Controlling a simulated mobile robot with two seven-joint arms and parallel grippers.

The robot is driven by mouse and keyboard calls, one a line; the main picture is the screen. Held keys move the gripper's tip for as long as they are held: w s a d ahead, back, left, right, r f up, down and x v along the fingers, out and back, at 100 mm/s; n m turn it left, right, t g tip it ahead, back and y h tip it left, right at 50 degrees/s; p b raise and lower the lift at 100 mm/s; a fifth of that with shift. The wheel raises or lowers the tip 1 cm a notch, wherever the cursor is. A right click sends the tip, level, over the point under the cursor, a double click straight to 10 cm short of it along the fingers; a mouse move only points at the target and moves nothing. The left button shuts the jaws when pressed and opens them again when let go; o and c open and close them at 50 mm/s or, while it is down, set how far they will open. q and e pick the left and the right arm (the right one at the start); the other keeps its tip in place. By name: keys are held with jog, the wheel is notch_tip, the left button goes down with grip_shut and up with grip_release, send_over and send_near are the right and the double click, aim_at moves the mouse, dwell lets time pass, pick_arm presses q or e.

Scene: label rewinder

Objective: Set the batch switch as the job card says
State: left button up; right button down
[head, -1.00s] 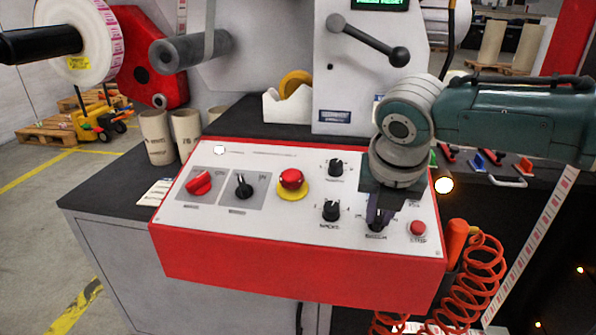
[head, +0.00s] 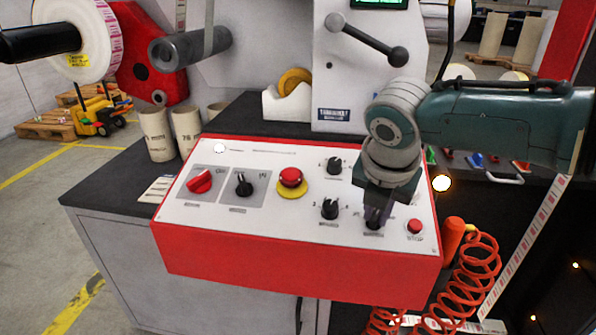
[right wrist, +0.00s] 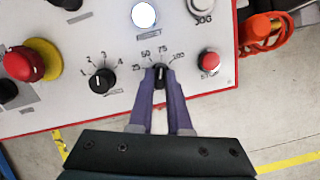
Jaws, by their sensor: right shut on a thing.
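The batch switch looks to be the black rotary knob (right wrist: 160,77) marked 25, 50, 75 and 100 in the right wrist view. It also shows at the lower right of the panel in the head view (head: 375,223). My right gripper (right wrist: 160,84) has its two purple fingers closed around this knob; it comes down from above the panel in the head view (head: 377,214). The knob's white line points roughly up, between 50 and 75. A white card (head: 159,189) lies left of the panel, perhaps the job card; its text is unreadable. My left gripper is not in view.
The red-sided control panel (head: 290,250) also carries a red selector (head: 199,181), a black selector (head: 243,184), a red emergency button (head: 291,177), a 1-to-4 knob (right wrist: 102,81) and a red stop button (right wrist: 208,61). An orange coiled hose (head: 478,262) hangs at the right.

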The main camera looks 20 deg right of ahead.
jog(key=c, duration=0.9)
grip_release()
jog(key=shift+o, duration=0.2)
jog(key=shift+r, duration=0.1)
jog(key=shift+r+p, duration=0.3)
jog(key=shift+r, duration=0.05)
jog(key=p+v, duration=0.3)
jog(key=v, duration=0.6)
jog(key=shift+s+a, duration=0.1)
jog(key=shift+a, duration=0.05)
